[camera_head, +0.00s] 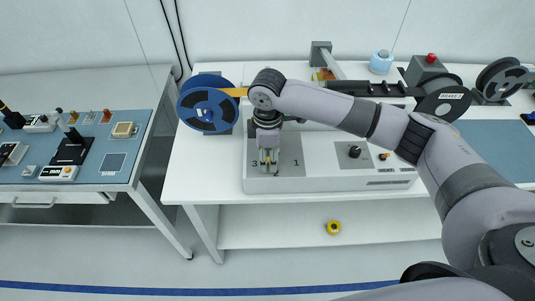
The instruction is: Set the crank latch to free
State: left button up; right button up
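My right gripper (268,166) points down over a grey plate (288,145) marked 3, 2 and 1 on the white machine housing. Its narrow fingers are close together near the plate's front part. They hide what lies between and below them, so I cannot tell whether they hold anything. A black knob (354,151) sits on a second grey plate to the right, clear of the gripper. I cannot make out a label reading "free", and I cannot tell which part is the crank latch. My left gripper is not in view.
A blue reel (208,109) with orange tape stands left of the gripper. My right arm crosses above the housing (330,181). A red button (431,58) and a dark reel (502,79) are at the back right. A side bench (144,126) holds small parts at left.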

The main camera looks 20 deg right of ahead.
jog(key=shift+c, duration=0.5)
grip_shut()
dwell(0.4)
